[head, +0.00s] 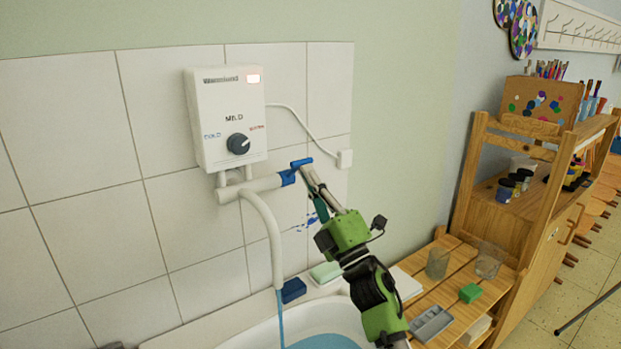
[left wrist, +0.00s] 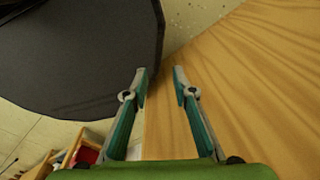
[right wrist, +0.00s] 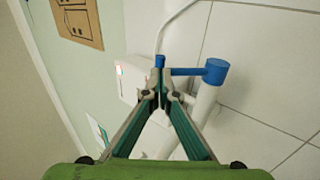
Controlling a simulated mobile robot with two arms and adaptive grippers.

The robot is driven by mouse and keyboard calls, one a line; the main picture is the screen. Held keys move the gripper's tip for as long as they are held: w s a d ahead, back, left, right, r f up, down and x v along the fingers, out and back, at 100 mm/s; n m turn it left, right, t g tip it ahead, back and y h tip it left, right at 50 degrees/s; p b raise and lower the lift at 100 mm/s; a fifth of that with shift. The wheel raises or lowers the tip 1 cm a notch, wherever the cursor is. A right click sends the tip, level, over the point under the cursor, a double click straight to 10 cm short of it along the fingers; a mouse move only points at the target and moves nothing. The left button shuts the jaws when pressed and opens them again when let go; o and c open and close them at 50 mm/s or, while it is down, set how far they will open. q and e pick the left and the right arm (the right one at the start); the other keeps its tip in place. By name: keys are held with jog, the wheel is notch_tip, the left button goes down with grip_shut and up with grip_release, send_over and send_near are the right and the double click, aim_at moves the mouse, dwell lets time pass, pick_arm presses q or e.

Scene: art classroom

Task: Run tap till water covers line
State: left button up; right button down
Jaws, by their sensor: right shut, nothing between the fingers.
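The white water heater (head: 225,115) hangs on the tiled wall with a lit display and a round dial. Below it, the white tap pipe (head: 248,186) ends in a blue tap lever (head: 290,176). A white hose hangs from the pipe, and a blue water stream (head: 281,318) falls from it into the white basin (head: 262,331). Blue water (head: 325,341) lies in the basin; I see no line. My right gripper (head: 306,172) is shut and empty beside the lever, also in the right wrist view (right wrist: 162,78). My left gripper (left wrist: 161,73) is open and empty.
A blue sponge (head: 292,290) and a pale green soap block (head: 325,271) rest on the basin rim. To the right, a slatted wooden bench (head: 452,318) holds glasses, a green block and a grey tray. A wooden shelf stands behind it.

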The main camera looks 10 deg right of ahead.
aim_at(306, 162)
jog(key=r+p, duration=0.1)
jog(key=p, duration=0.1)
jog(key=w+r+g+p, duration=0.1)
jog(key=p, duration=0.1)
jog(key=r+p, duration=0.1)
jog(key=p, duration=0.1)
jog(key=shift+w+a+h, duration=0.15)
jog(key=shift+a+h, duration=0.1)
jog(key=shift+h, duration=0.05)
jog(key=shift+b+x, duration=0.45)
jog(key=shift+x, duration=1.35)
jog(key=shift+b+x, duration=0.5)
jog(key=shift+x, duration=0.75)
jog(key=shift+a, duration=0.1)
